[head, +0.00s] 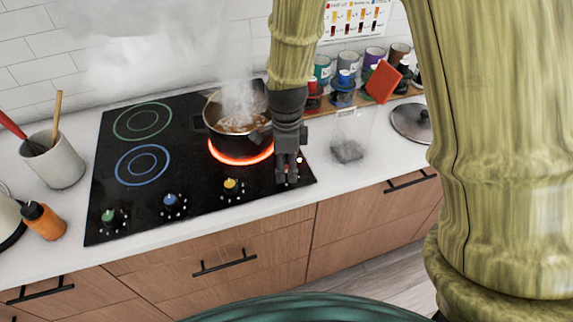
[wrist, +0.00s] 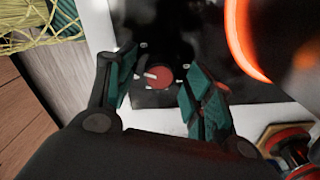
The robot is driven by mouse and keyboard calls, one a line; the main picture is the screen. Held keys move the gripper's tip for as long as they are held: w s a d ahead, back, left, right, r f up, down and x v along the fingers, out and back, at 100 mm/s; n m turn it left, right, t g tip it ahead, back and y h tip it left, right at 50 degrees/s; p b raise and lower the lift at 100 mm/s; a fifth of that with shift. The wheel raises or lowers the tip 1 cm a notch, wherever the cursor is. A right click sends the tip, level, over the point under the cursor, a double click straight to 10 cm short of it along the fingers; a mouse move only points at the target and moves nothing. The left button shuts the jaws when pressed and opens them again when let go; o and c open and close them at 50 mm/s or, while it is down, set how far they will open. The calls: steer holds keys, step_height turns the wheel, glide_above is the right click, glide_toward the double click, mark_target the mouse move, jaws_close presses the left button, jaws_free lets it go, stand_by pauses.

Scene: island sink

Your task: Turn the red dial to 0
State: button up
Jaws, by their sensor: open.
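The red dial (wrist: 158,78) shows in the wrist view on the black cooktop (wrist: 130,22), with a white pointer mark toward its left side and small white marks around it. My gripper (wrist: 156,80) is open, with its teal-padded fingers on either side of the dial in that view. I cannot tell whether they touch it. In the head view my gripper (head: 287,172) points down over the cooktop's front right corner and hides the red dial. The burner behind it glows orange-red under a steaming pot (head: 228,123).
Green (head: 108,216), blue (head: 171,201) and yellow (head: 231,185) dials line the cooktop's front left of my gripper. A spice rack (head: 375,97) with jars and a lid (head: 410,120) stand at right.

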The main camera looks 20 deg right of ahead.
steer(key=shift+f, duration=0.3)
steer(key=c, duration=1)
steer(key=shift+n, duration=0.3)
